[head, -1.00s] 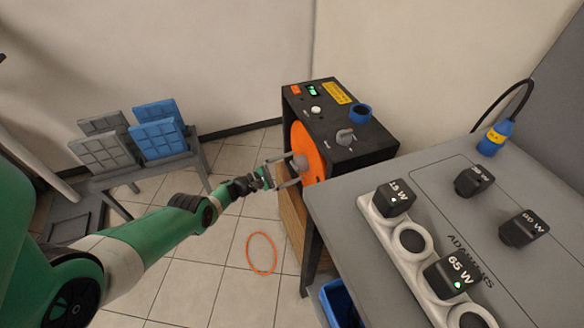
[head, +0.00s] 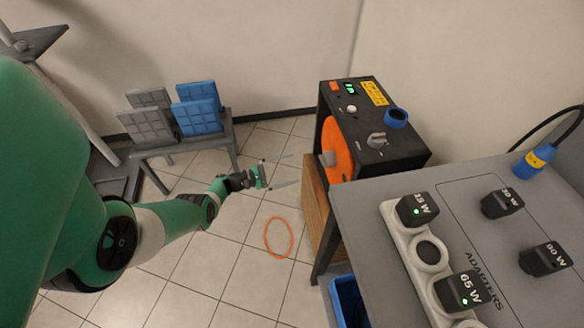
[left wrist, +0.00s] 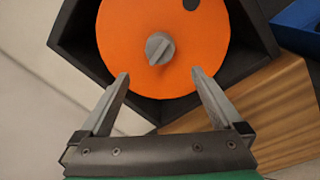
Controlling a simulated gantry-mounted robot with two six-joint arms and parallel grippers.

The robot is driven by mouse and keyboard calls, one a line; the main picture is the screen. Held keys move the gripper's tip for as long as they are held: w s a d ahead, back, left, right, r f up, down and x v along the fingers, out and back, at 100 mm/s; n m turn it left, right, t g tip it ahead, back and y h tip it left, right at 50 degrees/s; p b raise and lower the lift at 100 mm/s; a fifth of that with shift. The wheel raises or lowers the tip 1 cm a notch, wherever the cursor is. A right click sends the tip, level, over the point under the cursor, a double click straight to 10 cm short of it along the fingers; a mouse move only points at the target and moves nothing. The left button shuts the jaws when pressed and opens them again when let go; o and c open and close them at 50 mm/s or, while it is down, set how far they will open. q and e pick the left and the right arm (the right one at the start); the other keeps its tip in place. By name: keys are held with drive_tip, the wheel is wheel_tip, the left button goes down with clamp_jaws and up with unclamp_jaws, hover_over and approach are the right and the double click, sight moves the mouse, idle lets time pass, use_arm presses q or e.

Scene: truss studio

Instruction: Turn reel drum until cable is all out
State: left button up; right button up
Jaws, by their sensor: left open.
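The orange reel drum (head: 336,150) is set in the left side of a black box (head: 385,150) in the head view. A grey knob (head: 328,159) sticks out from its middle. In the left wrist view the drum (left wrist: 125,45) is seen face on, with its grey knob (left wrist: 159,48) ahead of the fingers and a dark hole (left wrist: 191,4) near its rim. My left gripper (head: 290,170) is open and empty, apart from the knob; it also shows in the left wrist view (left wrist: 160,85). An orange cable loop (head: 278,237) lies on the floor tiles. My right gripper is out of view.
The box's top has a green display (head: 350,88), a dial (head: 376,140) and a blue ring (head: 396,118). A grey table (head: 365,205) with several adapters stands right. A blue bin (head: 349,300) is below it. A rack of panels (head: 200,117) stands left.

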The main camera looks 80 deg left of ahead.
use_arm(q)
drive_tip(key=n+g+h+p, duration=0.25)
drive_tip(key=n+g, duration=0.25)
drive_tip(key=n, duration=0.4)
approach(324, 158)
drive_tip(key=b+x, duration=0.5)
drive_tip(key=x, duration=0.4)
drive_tip(key=shift+d+b, duration=0.15)
drive_tip(key=shift+b, duration=0.25)
drive_tip(key=shift+w, duration=0.35)
